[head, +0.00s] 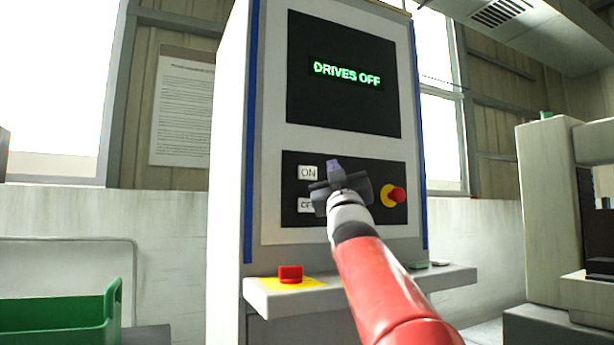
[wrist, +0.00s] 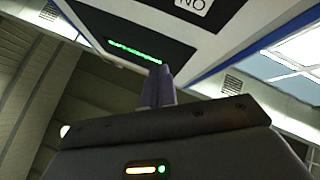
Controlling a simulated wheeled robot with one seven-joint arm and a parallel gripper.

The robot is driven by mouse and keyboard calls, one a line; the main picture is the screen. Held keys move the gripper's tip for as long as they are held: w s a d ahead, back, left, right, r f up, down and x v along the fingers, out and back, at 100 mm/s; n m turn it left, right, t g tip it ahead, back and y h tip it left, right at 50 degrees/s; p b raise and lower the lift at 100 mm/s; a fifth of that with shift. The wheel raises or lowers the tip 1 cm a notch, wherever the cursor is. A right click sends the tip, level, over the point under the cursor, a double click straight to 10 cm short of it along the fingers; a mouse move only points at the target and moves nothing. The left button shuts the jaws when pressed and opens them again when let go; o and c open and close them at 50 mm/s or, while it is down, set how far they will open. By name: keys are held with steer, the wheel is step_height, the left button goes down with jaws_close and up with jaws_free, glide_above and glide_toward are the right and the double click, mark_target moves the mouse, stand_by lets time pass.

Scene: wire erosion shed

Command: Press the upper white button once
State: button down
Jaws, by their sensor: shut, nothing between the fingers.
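The upper white button (head: 308,173), marked ON, sits on the black control panel of the machine cabinet. In the wrist view the ON button (wrist: 191,4) shows at the top edge, cut off by the frame. The lower white button (head: 305,205) is below it and partly hidden by my gripper. My gripper (head: 334,165) is shut and empty, just right of the ON button in the head view. In the wrist view its shut fingers (wrist: 157,85) point toward the cabinet face. Whether the fingertips touch the panel cannot be told. The display (head: 347,74) reads DRIVES OFF.
A red knob on a yellow disc (head: 394,195) is on the panel right of my gripper. A shelf (head: 285,300) below carries a red button on a yellow plate (head: 290,274). A green crate (head: 60,315) stands at lower left. Another machine (head: 550,215) is at right.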

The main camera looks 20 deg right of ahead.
mark_target(310, 168)
steer(key=w+p, duration=0.6)
steer(key=w, duration=0.2)
steer(key=shift+w+a, duration=0.15)
steer(key=shift+w, duration=0.25)
stand_by(2.0)
steer(key=shift+w, duration=0.4)
steer(key=shift+w, duration=0.4)
stand_by(0.4)
steer(key=shift+f, duration=0.1)
steer(key=shift+s+b, duration=0.75)
steer(key=shift+s, duration=0.1)
